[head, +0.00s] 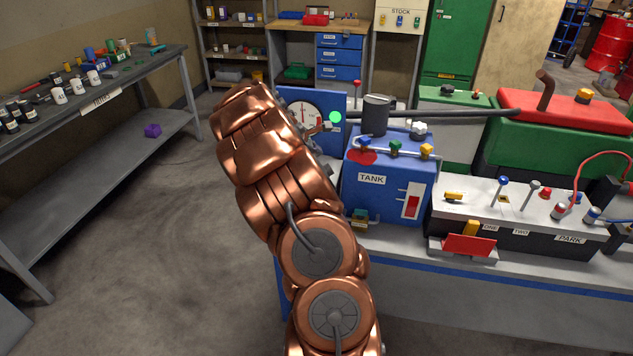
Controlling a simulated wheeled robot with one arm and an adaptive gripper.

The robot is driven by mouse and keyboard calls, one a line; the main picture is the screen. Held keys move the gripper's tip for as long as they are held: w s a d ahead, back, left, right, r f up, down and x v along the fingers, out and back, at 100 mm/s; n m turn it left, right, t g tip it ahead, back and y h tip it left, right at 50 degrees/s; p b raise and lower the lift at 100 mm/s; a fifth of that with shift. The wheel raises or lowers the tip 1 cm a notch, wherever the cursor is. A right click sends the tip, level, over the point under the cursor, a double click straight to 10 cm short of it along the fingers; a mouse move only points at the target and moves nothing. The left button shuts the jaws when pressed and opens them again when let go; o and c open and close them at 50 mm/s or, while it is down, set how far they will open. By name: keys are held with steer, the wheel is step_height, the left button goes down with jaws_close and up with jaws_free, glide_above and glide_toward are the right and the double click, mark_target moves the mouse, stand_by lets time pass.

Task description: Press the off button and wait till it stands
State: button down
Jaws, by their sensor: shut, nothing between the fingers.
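A blue panel (332,100) stands behind my copper arm, left of the blue box labelled TANK (408,178). It carries a white dial (299,117) with a red needle and a bright green disc (336,117). My arm hides the panel's lower left. Only the tip of my gripper (320,128) shows, in front of the panel between the dial and the green disc. It looks shut and empty; whether it touches the panel I cannot tell. No button marked off can be made out.
A dark hose runs behind the tank. A grey table (140,62) stands left; the floor between is clear.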

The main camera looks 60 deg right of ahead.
steer(key=shift+f+b, duration=2.5)
steer(key=shift+f, duration=1.75)
steer(key=shift+f, duration=0.2)
steer(key=shift+f+b, duration=0.25)
steer(key=shift+b, duration=0.1)
steer(key=shift+f+b, duration=0.4)
steer(key=shift+f, duration=0.1)
steer(key=shift+r+p, duration=0.55)
steer(key=shift+r, duration=0.4)
steer(key=shift+r+p, duration=1.45)
steer(key=shift+r, duration=1.05)
